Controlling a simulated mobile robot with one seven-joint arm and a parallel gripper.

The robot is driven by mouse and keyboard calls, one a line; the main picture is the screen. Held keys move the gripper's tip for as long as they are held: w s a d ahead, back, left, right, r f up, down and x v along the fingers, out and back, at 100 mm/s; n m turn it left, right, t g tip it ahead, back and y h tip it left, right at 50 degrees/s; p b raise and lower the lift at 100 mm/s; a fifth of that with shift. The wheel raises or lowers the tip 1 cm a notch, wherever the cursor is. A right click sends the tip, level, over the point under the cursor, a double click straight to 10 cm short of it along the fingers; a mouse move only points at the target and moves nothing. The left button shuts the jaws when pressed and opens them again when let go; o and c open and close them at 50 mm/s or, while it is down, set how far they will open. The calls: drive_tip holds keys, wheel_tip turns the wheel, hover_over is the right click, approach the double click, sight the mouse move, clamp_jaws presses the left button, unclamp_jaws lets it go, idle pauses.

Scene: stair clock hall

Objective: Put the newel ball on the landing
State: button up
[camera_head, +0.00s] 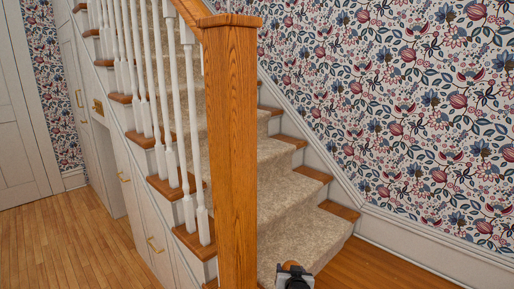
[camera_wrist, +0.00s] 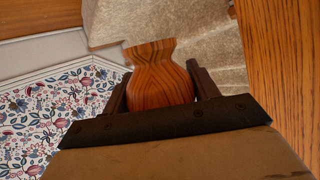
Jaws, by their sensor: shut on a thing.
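The newel ball (camera_wrist: 162,78) is a turned, striped brown wooden piece with a narrowed neck, seen in the wrist view. My gripper (camera_wrist: 160,82) is shut on it, one dark finger on each side. In the head view my gripper (camera_head: 294,274) shows at the bottom edge, just right of the newel post's foot, with a small orange-brown part of the newel ball (camera_head: 289,265) above it. The wooden newel post (camera_head: 230,150) stands upright in front of the stairs, with a flat cap. I cannot make out the landing for certain; the top of the stairs is out of view.
Beige-carpeted stairs (camera_head: 285,195) with wooden tread ends rise behind the newel post. White balusters (camera_head: 165,110) and a handrail run along the left side. The patterned wall (camera_head: 400,110) is at right. Bare wooden floor (camera_head: 75,245) lies at left.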

drive_tip(key=s+a+f+b, duration=0.1)
drive_tip(key=s+a+f, duration=0.4)
drive_tip(key=s+f, duration=0.3)
drive_tip(key=s+a+f+b, duration=0.1)
drive_tip(key=s+a+f, duration=0.5)
drive_tip(key=s+f, duration=0.3)
drive_tip(key=shift+s+f, duration=0.2)
drive_tip(key=shift+s, duration=0.05)
